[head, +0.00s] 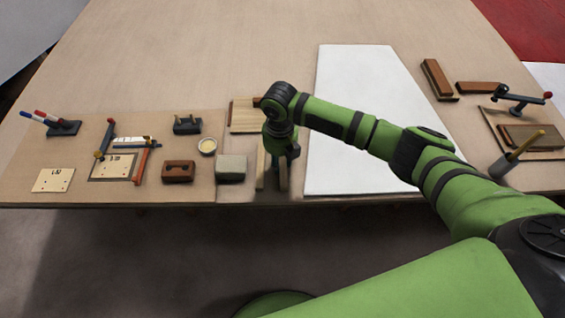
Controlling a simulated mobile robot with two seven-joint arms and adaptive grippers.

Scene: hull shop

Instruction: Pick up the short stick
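My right gripper (278,168) points down over the near edge of the table, at the end of my green arm that reaches in from the right. Its wrist and the arm hide much of what lies beneath. A pale wooden stick (260,168) lies just left of the gripper, running toward the table's front edge. Another pale strip shows partly just right of the fingers. I cannot tell which one is the short stick, nor whether the fingers are open or touching either. My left gripper is out of view.
A pale board (243,113) lies behind the gripper. A grey-green block (231,168) and a brown block (178,171) stand to its left, with a small round dish (207,146). A large white sheet (365,100) lies right. Brown blocks (437,78) and a pen holder (503,166) are farther right.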

